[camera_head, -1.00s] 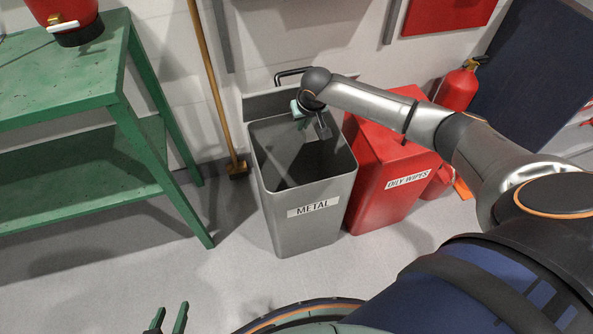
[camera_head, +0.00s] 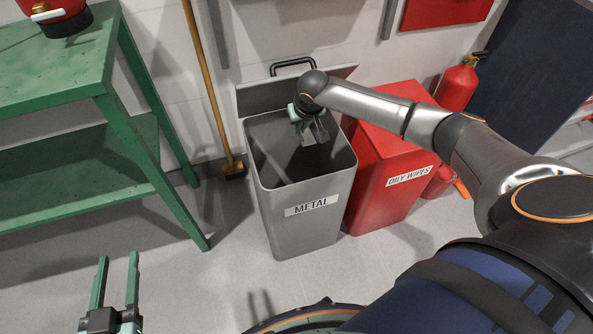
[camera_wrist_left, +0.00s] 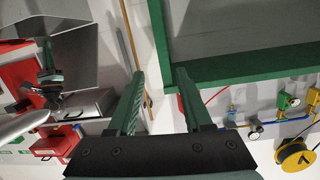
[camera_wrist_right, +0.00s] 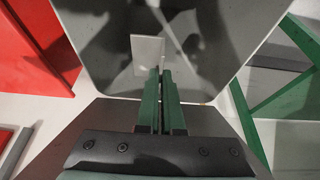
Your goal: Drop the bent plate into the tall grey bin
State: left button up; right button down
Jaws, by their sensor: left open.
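The tall grey bin (camera_head: 306,230), labelled METAL, stands open on the floor in the head view. My right gripper (camera_head: 309,132) is over its mouth, pointing down. In the right wrist view the right fingers (camera_wrist_right: 160,78) are close together on the edge of a small light grey plate, the bent plate (camera_wrist_right: 147,55). The bin's inside (camera_wrist_right: 90,30) lies beyond it. The plate's bend is hard to make out. My left gripper (camera_head: 118,257) is open and empty at the lower left; its spread fingers also show in the left wrist view (camera_wrist_left: 160,75).
A red OILY WIPES bin (camera_head: 390,190) stands right of the grey bin. A green bench (camera_head: 60,125) is at the left, with a broom (camera_head: 212,90) between. A fire extinguisher (camera_head: 457,88) stands at the back right. The floor in front is clear.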

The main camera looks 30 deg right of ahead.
notch_tip(320, 180, down, 2)
jog(key=shift+f+b, duration=0.1)
jog(key=shift+b, duration=1.05)
pick_arm(q)
notch_tip(320, 180, up, 15)
jog(key=s+d+m+t+h, duration=0.1)
jog(key=m+t+h, duration=0.2)
jog(key=t+h, duration=0.1)
jog(key=shift+s+m+t+h, duration=0.2)
jog(key=shift+m+t+h, duration=0.15)
jog(key=shift+t, duration=0.55)
pick_arm(e)
jog(key=c, duration=1)
grip_release()
jog(key=shift+r, duration=0.2)
jog(key=p+v, duration=0.2)
jog(key=v, duration=0.3)
jog(key=shift+s, duration=0.1)
pick_arm(q)
jog(key=s+f+n+g+y+p, duration=0.1)
jog(key=f+g, duration=0.4)
jog(key=f, duration=0.8)
jog(key=s+a+f+n+g+y+p, duration=0.1)
jog(key=f+n+g+y, duration=0.3)
jog(key=f, duration=0.8)
jog(key=shift+s+f+g+y, duration=0.4)
jog(key=shift+s+g+y, duration=0.05)
jog(key=shift+s+g, duration=0.45)
pick_arm(e)
jog(key=shift+v, duration=3.5)
